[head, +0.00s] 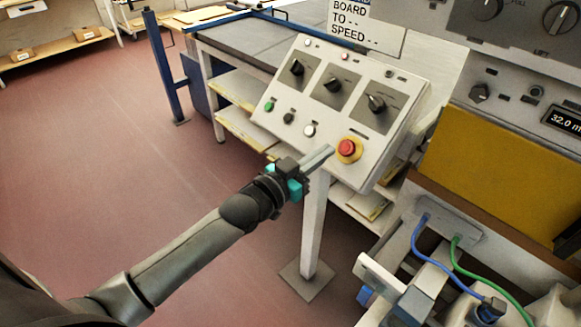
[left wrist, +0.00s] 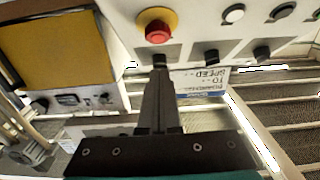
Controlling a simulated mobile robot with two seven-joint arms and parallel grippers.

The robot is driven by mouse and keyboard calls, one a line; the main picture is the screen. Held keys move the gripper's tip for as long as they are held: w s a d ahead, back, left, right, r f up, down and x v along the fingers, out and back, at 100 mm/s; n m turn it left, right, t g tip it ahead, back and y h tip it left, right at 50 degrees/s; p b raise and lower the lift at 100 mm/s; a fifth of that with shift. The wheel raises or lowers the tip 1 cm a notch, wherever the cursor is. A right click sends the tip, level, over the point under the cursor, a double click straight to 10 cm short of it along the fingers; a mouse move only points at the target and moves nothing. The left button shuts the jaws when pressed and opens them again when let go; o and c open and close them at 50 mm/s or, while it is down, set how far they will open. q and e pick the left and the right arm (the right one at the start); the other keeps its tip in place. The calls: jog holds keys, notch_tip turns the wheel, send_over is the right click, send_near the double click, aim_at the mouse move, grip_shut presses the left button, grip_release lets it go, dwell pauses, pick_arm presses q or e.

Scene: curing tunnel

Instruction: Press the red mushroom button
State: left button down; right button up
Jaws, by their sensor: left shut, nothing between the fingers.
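The red mushroom button (head: 347,147) sits on a yellow round base at the lower right of a tilted white control panel (head: 328,62) on a post. My left gripper (head: 328,152) is shut and empty, its fingertips just left of the button in the head view. In the left wrist view the red button (left wrist: 158,33) is just beyond the tips of the left gripper (left wrist: 160,62). I cannot tell whether the tips touch the panel; the button's face is uncovered. My right gripper is not in view.
The panel also carries several black knobs (head: 375,103), a green button (head: 269,106) and a white button (head: 309,131). A yellow panel (head: 495,170) stands to the right, with blue and green cables (head: 470,262) below it. The red floor at left is clear.

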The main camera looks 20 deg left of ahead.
pick_arm(q)
jog(key=v, duration=0.7)
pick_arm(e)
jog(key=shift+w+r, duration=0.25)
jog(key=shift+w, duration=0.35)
pick_arm(q)
jog(key=shift+a+r, duration=0.1)
